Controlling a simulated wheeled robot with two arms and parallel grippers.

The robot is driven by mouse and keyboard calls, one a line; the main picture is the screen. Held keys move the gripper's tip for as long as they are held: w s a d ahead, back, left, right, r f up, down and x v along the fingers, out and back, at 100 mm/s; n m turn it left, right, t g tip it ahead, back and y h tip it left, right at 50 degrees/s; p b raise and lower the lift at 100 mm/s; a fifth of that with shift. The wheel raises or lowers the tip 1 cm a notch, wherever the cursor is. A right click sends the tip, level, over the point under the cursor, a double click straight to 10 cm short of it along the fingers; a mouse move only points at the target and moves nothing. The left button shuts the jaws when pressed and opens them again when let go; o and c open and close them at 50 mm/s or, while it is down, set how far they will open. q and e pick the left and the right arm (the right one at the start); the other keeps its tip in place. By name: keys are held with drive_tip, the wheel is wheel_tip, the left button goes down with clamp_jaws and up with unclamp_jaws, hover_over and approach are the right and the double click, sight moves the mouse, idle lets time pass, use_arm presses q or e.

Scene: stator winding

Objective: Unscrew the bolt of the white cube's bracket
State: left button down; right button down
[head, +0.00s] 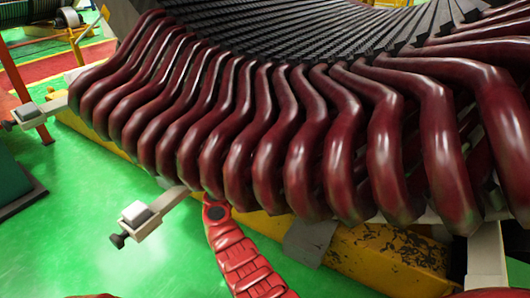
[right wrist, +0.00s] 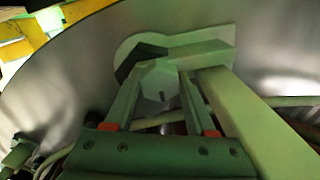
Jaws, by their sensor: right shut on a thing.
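In the right wrist view my right gripper (right wrist: 167,74) has its two fingertips closed on a pale hexagonal bolt head (right wrist: 157,86). The bolt is at a pale bracket (right wrist: 205,48) whose long bar runs down to the right. A dark faceted edge shows just left of the bolt. In the head view a white cube (head: 137,212) sits on the end of a pale bracket (head: 168,201), with a dark bolt (head: 118,240) sticking out at its lower left and no gripper on it. I cannot tell whether the two views show the same bracket. My left gripper is not in view.
Thick dark red coils (head: 270,150) curve over the stator edge. A yellow beam (head: 385,255) lies below them. Another bracket (head: 27,111) stands at the far left, and a pale one (head: 487,255) at the lower right. A red segmented part (head: 240,262) rises near the cube.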

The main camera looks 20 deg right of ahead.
drive_tip(key=shift+n, duration=3.4)
drive_tip(key=shift+c, duration=1.1)
unclamp_jaws()
drive_tip(key=shift+a, duration=0.1)
